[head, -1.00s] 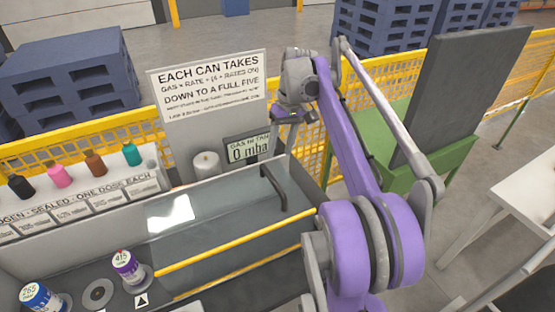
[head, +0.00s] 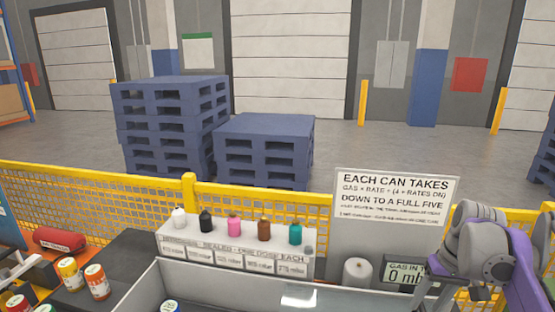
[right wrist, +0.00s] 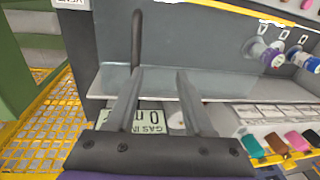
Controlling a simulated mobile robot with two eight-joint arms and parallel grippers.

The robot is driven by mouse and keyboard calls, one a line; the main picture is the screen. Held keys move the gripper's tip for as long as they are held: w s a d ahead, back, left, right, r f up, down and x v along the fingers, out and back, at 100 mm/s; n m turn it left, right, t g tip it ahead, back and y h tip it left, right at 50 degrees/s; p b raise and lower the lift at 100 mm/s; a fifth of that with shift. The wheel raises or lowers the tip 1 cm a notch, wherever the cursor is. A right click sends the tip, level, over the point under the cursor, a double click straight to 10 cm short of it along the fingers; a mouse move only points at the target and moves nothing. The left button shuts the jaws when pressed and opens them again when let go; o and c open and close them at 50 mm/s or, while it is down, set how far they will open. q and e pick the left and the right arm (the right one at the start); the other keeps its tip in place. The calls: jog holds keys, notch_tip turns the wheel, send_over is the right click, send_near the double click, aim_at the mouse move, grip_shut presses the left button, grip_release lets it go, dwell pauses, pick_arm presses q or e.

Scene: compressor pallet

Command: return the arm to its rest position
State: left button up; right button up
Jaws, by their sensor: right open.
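My right arm comes in at the lower right of the head view. Its gripper (head: 432,292) hangs beside the gas display (head: 405,272), partly cut off by the bottom edge. In the right wrist view the two fingers of the right gripper (right wrist: 160,74) stand apart with nothing between them. The display (right wrist: 148,118) shows upside down behind them, partly covered by the fingers. My left gripper is in neither view.
A sign (head: 395,205) stands behind the clear-fronted bench, near my right wrist. A shelf (head: 235,254) holds several coloured bottles. A dark bar handle (right wrist: 137,40) rises beyond the fingers. A yellow mesh fence (head: 90,205) and blue pallets (head: 265,150) lie behind.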

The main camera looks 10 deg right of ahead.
jog(key=shift+n+t+h, duration=0.7)
jog(key=shift+t, duration=0.2)
jog(key=s+a+f, duration=0.1)
jog(key=a+f, duration=0.1)
jog(key=a, duration=0.2)
jog(key=s+a+f, duration=0.2)
jog(key=a, duration=0.2)
jog(key=s+a+f, duration=0.2)
jog(key=a, duration=0.2)
jog(key=shift+a+f, duration=0.15)
jog(key=shift+f, duration=0.2)
jog(key=s+a+f+n+t, duration=0.1)
jog(key=s+a+f+t, duration=0.1)
jog(key=s+a+f, duration=0.6)
notch_tip(320, 180, down, 2)
jog(key=shift+s+a+n+t, duration=0.15)
jog(key=shift+s+n+t, duration=0.15)
jog(key=shift+t, duration=0.1)
